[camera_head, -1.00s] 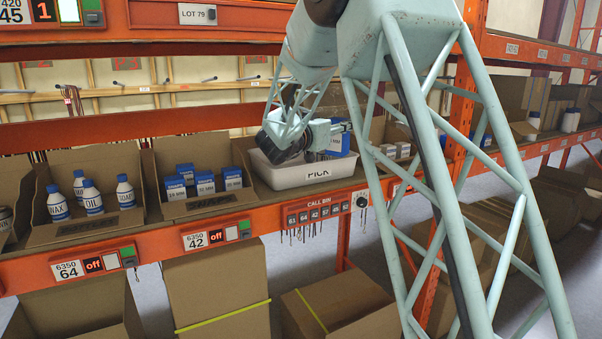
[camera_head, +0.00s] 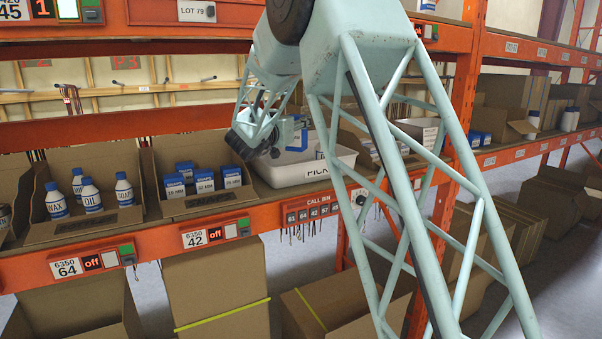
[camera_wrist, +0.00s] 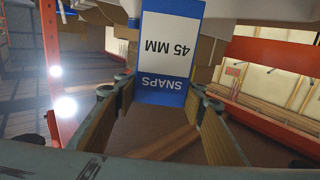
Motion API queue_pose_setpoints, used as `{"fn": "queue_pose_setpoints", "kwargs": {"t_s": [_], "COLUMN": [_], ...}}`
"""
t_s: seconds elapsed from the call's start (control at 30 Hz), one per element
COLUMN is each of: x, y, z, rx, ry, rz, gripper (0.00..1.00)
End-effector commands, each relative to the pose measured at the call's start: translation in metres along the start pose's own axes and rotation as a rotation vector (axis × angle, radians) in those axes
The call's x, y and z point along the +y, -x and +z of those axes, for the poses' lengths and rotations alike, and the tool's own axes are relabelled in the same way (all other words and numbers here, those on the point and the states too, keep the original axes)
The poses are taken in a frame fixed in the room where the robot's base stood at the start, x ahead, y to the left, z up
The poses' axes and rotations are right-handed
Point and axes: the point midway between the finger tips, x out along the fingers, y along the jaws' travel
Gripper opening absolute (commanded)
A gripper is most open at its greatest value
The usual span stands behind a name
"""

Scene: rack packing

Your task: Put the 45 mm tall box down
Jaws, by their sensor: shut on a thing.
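My gripper (camera_wrist: 160,90) is shut on a blue and white box (camera_wrist: 168,50) labelled SNAPS 45 MM, upside down in the wrist view. The fingers press on its two sides. In the head view the box (camera_head: 303,138) is a small blue patch at my gripper, above the back part of the white PICK tray (camera_head: 308,176). My wrist hides part of the tray's inside. Several blue and white boxes (camera_head: 204,182) stand in the cardboard bin marked 42 (camera_head: 215,204), left of the tray.
A bin with several white bottles (camera_head: 91,196) stands further left. Right of the tray are more bins with small boxes, partly behind my arm. An orange shelf rail (camera_head: 110,128) runs behind and above. Cardboard boxes (camera_head: 215,290) stand below the shelf.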

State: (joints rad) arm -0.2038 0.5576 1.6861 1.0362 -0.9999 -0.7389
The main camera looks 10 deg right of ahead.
Motion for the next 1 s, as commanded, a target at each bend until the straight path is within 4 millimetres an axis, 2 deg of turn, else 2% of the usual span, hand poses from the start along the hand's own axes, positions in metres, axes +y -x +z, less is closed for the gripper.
{"fn": "queue_pose_setpoints", "kwargs": {"t_s": [0.2, 0.4, 1.0], "x": [-0.025, -0.037, -0.040], "y": [0.001, 0.002, 0.002], "z": [0.003, 0.004, 0.010], "rx": [0.001, 0.001, 0.000], "ry": [-0.001, -0.001, -0.001], "rz": [-0.035, -0.055, -0.058], "gripper": [0.22, 0.22, 0.22]}}
